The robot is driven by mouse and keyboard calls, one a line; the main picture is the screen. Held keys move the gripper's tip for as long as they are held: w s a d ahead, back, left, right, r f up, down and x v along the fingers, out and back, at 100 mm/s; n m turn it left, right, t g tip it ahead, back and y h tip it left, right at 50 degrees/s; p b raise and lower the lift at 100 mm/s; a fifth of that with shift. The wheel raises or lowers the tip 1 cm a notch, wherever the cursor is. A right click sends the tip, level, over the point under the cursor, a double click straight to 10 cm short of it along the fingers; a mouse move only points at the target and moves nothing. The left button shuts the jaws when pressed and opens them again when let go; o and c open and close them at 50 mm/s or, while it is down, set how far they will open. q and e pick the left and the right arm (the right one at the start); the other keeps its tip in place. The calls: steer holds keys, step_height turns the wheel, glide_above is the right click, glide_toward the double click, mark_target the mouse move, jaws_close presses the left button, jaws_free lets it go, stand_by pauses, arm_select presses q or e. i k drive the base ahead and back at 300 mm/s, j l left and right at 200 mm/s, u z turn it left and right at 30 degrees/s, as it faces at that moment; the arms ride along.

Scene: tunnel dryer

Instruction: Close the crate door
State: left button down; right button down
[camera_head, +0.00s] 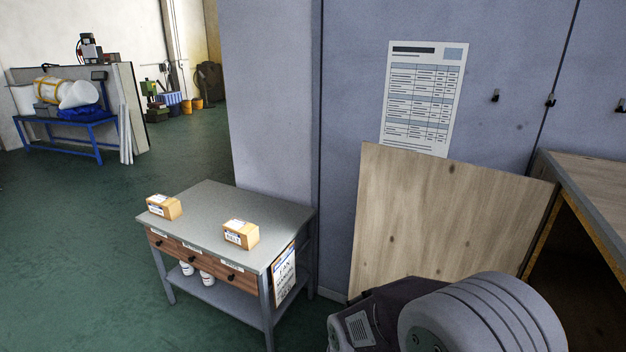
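The crate door (447,222) is a flat light-wood panel with darker knots, right of centre. It stands open, swung out to the left from the crate (600,195), whose wooden top and front edge show at the right edge of the view. The door's right edge meets the crate's front corner. The crate's inside is dark. An arm link of mine at the bottom right covers the lower part of the door. Neither gripper is in view.
A grey table (208,216) with drawers stands left of the door, bearing two small boxes (240,234) (164,207). A grey wall (350,100) with a posted sheet (423,97) and hooks is behind the door. Green floor (70,260) is clear at left.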

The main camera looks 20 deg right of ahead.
mark_target(421, 214)
steer(key=i+l+z, duration=0.2)
steer(key=i+z, duration=1.25)
steer(key=i+j+z, duration=0.3)
steer(key=z, duration=0.15)
steer(key=i+j+z, duration=0.35)
steer(key=j+z, duration=0.15)
